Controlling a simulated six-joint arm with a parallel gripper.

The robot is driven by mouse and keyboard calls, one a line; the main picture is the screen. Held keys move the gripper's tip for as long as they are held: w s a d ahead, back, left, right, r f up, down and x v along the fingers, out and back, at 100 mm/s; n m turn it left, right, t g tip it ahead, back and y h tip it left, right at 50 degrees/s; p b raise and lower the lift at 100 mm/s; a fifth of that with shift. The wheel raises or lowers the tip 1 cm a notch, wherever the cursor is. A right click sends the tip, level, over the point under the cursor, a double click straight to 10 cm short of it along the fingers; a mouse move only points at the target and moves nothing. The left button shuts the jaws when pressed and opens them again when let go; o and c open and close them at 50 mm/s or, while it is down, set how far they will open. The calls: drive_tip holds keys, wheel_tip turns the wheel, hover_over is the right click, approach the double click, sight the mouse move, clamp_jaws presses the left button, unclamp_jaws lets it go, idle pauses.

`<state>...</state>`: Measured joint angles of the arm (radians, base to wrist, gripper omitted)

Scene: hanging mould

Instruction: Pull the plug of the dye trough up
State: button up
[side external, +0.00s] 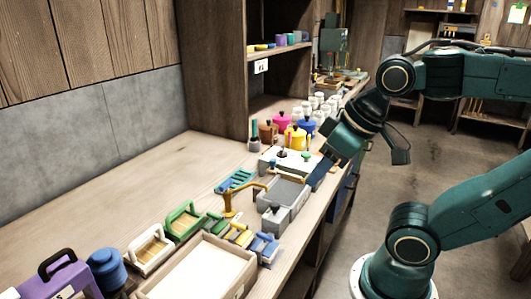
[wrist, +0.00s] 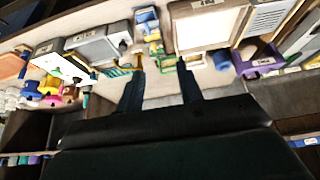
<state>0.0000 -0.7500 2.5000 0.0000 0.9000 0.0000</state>
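The grey dye trough (side external: 287,190) stands on the bench in the side view, with a smaller grey box (side external: 279,218) at its near end. A small dark knob (side external: 275,207) shows on that box; I cannot tell whether it is the plug. In the wrist view the trough (wrist: 88,46) is at the upper left, with a dark knob (wrist: 122,46) beside it. My gripper (side external: 316,178) is by the trough's right side, near the bench's front edge. In the wrist view its fingers (wrist: 161,90) stand wide apart with nothing between them.
A brass-coloured post with an arm (side external: 230,203) stands left of the trough, by a blue-green rack (side external: 237,180). Green and white framed pieces and a wooden tray (side external: 205,268) lie nearer. Coloured pots (side external: 295,136) and white jars crowd the far end. The bench's back left is clear.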

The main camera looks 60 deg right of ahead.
drive_tip(key=shift+o, duration=0.2)
drive_tip(key=shift+o, duration=1.1)
drive_tip(key=m+g, duration=0.6)
drive_tip(key=m, duration=0.3)
hover_over(275, 203)
wheel_tip(275, 203, down, 9)
drive_tip(key=shift+r, duration=0.2)
drive_tip(key=shift+f, duration=0.1)
drive_tip(key=shift+f, duration=6.8)
